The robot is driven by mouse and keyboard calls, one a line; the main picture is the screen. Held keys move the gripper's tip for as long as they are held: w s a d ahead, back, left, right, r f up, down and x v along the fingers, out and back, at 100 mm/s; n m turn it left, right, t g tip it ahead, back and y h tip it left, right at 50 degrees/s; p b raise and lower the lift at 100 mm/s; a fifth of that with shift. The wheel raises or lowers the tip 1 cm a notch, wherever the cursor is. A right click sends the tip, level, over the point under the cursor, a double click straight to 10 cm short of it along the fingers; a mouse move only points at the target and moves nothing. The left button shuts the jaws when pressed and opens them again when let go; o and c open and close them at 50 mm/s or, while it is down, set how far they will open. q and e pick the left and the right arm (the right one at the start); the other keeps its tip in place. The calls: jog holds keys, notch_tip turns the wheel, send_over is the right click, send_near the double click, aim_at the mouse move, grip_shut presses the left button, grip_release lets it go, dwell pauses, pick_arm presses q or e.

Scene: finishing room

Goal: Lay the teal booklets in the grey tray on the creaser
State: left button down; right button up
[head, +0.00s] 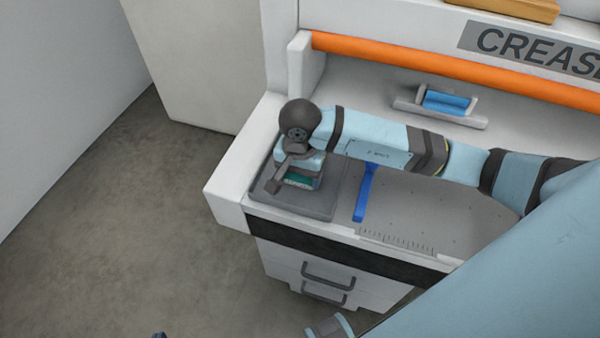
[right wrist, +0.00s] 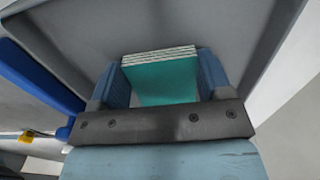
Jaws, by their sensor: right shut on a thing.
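A small stack of teal booklets (right wrist: 160,82) with pale page edges sits between the two blue fingers of my right gripper (right wrist: 160,85) in the right wrist view. The gripper is shut on the stack. In the head view my right gripper (head: 301,176) points down over the grey tray (head: 322,206) at the left end of the creaser, with a bit of teal (head: 298,180) showing. The stack is inside the tray's outline; I cannot tell whether it touches the tray floor. My left gripper cannot be made out.
A blue bar (head: 364,192) stands on the creaser bed (head: 425,205) right of the tray. A blue roller (head: 447,102) in a grey holder and an orange bar (head: 430,67) are behind my right arm. Drawers (head: 325,280) are below; open floor (head: 110,230) lies left.

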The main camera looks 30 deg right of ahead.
jog(key=o, duration=1)
jog(key=shift+o, duration=0.2)
jog(key=shift+r+p, duration=0.25)
jog(key=shift+p, duration=0.25)
notch_tip(320, 180, up, 12)
jog(key=b, duration=0.1)
jog(key=shift+f, duration=0.1)
